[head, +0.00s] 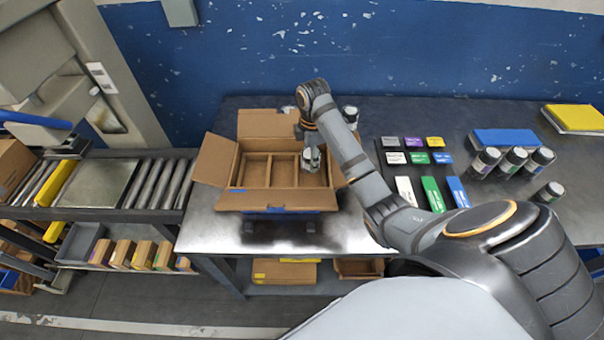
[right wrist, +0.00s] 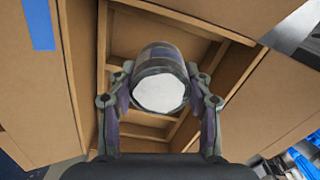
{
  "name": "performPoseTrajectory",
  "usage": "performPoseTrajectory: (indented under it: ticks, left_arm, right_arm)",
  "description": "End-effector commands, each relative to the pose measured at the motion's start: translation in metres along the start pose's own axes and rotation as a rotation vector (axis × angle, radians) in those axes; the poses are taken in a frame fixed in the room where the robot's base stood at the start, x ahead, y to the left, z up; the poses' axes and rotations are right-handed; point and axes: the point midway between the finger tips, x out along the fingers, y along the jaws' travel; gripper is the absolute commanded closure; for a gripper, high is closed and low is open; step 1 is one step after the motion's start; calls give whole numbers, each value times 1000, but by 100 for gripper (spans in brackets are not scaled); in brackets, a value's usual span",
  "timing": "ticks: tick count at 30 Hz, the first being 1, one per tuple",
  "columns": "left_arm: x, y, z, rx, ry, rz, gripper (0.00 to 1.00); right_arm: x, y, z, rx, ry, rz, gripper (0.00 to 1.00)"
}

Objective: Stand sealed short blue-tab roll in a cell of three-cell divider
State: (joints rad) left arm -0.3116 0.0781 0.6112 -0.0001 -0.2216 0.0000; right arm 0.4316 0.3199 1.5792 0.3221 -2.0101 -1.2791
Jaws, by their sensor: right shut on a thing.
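My right gripper (head: 311,150) reaches down over the right end of the open cardboard box. It is shut on a short roll with a white round end; the roll (right wrist: 160,92) sits between the two fingers in the right wrist view. My left gripper is out of view.
The box (head: 275,200) has its flaps spread outward on the metal table (head: 215,228). Several dark rolls (head: 514,158) stand at the right, near a blue pad (head: 505,138). Coloured blocks (head: 433,192) lie between. A roller conveyor (head: 160,182) is at the left.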

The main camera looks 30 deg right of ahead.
Motion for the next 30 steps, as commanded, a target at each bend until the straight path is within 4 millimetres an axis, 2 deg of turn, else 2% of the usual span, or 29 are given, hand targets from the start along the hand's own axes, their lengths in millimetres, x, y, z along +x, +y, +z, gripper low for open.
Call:
performPoseTrajectory:
  ticks: [1,2,8,15,26,27,30]
  left_arm:
    - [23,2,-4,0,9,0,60]
    - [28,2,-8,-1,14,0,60]
    - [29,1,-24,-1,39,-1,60]
    - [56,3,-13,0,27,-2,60]
    - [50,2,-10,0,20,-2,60]
    - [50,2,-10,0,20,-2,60]
    - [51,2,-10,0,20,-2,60]
  right_arm:
    - [23,0,0,0,0,0,86]
    - [27,0,0,0,0,1,86]
    - [29,0,0,0,0,1,86]
    - [65,0,0,1,0,0,86]
    - [65,0,0,0,0,1,86]
    - [67,0,0,0,0,1,48]
    - [67,0,0,0,0,1,35]
